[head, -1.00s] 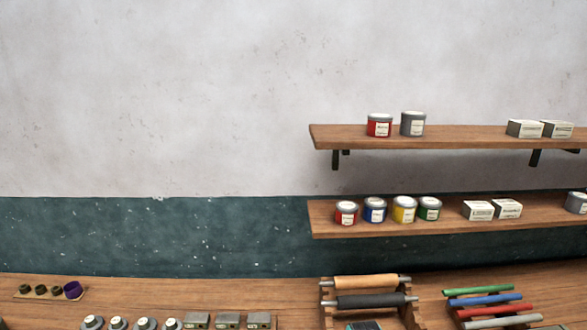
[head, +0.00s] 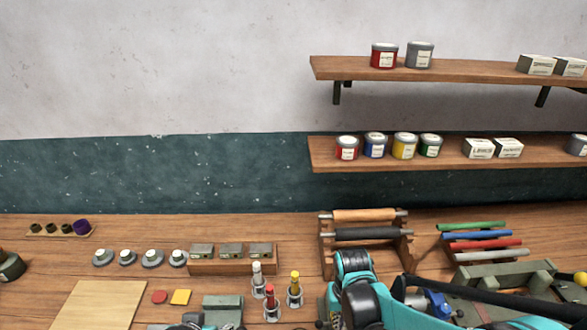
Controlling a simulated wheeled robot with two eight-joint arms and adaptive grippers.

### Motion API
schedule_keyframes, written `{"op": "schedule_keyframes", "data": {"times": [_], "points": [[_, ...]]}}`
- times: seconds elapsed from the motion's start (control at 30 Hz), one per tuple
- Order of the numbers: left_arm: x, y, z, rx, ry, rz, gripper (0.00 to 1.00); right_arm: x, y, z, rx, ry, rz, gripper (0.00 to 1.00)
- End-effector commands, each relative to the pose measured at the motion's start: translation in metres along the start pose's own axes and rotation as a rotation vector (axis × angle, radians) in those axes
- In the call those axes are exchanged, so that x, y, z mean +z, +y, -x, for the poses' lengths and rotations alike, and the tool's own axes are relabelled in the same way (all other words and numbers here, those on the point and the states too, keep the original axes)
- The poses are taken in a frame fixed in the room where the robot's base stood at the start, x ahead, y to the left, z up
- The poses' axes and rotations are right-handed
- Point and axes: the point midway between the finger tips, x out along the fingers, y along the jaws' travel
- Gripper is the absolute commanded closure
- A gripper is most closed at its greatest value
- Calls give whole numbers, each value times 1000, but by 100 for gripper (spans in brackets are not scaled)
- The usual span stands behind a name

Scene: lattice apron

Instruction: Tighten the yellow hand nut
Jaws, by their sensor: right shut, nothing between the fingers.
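A small round yellow part (head: 580,278) shows at the right edge, at the end of a grey-green fixture (head: 505,279). Its shape fits the yellow hand nut, but it is too small for me to be sure. Another yellow bit (head: 460,313) shows low beside a blue part (head: 436,304), partly behind my arm. My teal and black right arm (head: 380,287) reaches in at the bottom centre-right. My right gripper is shut and empty; its fingers are hard to make out here. I cannot see it touching either yellow part. My left gripper is not in view.
A roller rack (head: 368,233) and coloured rods (head: 482,243) stand behind my arm. Red- and yellow-topped tools stand in small holders (head: 272,312) to its left. A tan board (head: 97,305) lies at the left. Shelves (head: 440,150) hang on the wall.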

Motion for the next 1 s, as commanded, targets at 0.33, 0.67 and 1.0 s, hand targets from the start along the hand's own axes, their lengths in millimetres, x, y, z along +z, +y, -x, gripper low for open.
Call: {"op": "schedule_keyframes", "data": {"times": [0.33, 0.67, 1.0], "points": [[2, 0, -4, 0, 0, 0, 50, -2, -7, 0, 0, 1, 1, 100], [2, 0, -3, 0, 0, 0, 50, -3, -7, 0, -1, 2, 1, 100], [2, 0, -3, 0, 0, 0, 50, 5, -10, 1, 0, 1, 0, 100]]}}
